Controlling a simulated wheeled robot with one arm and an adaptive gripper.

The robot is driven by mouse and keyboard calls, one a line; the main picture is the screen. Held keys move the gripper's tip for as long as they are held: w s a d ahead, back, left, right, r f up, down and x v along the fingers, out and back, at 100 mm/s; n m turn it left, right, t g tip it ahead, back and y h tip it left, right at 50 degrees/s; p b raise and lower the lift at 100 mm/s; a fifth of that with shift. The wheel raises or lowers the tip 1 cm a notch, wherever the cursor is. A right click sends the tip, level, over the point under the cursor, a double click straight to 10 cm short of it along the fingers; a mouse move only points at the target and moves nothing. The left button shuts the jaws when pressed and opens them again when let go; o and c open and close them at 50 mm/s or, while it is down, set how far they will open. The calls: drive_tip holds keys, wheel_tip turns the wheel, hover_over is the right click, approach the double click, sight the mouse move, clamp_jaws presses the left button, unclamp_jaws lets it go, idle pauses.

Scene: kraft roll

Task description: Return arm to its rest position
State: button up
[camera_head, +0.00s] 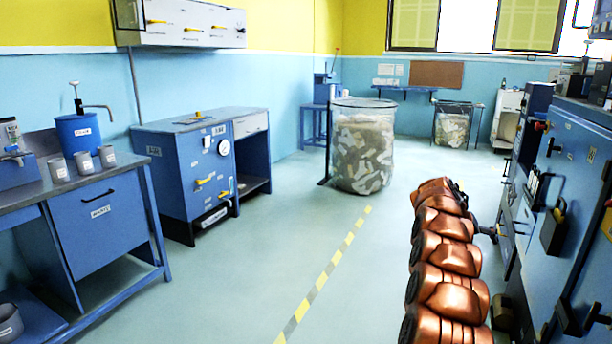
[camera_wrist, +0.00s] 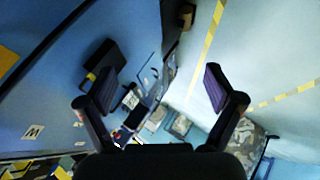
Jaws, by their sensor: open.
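My gripper (camera_wrist: 160,86) is open in the wrist view, its two dark fingers spread wide with nothing between them. Beyond the fingers, the wrist view shows a blue cabinet face on the left and pale floor on the right, seen at a slant. In the head view my copper-coloured arm rises from the lower right edge, near the blue machine row. My gripper cannot be clearly made out there.
The blue machine row (camera_head: 565,190) stands close to the right of my arm. A clear bin (camera_head: 362,150) stands on the floor ahead. A blue cabinet (camera_head: 185,170) and a workbench (camera_head: 100,225) line the left. The floor around the striped line (camera_head: 330,268) is clear.

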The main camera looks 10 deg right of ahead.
drive_tip(key=s+a+r+n+y, duration=0.1)
drive_tip(key=s+a+n+y, duration=0.1)
drive_tip(key=s+a, duration=0.5)
drive_tip(key=s+a+r+n+y, duration=0.1)
drive_tip(key=s+a+y, duration=0.1)
drive_tip(key=a, duration=1)
drive_tip(key=s+a+n+y, duration=0.2)
drive_tip(key=s+a, duration=0.3)
drive_tip(key=a, duration=0.4)
drive_tip(key=s+a+f+g+y, duration=0.1)
drive_tip(key=s+a, duration=0.4)
drive_tip(key=s, duration=0.7)
drive_tip(key=s+a+f+g+y, duration=0.15)
drive_tip(key=s+a, duration=0.35)
drive_tip(key=s, duration=0.8)
drive_tip(key=s+a+f+g, duration=0.2)
drive_tip(key=s+a, duration=0.2)
drive_tip(key=s, duration=0.8)
wheel_tip(320, 180, up, 19)
drive_tip(key=t+p, duration=0.1)
drive_tip(key=p, duration=1.6)
drive_tip(key=shift+w+a+r+n+p, duration=0.15)
drive_tip(key=shift+w+a+n+p, duration=0.05)
drive_tip(key=shift+n+p, duration=0.15)
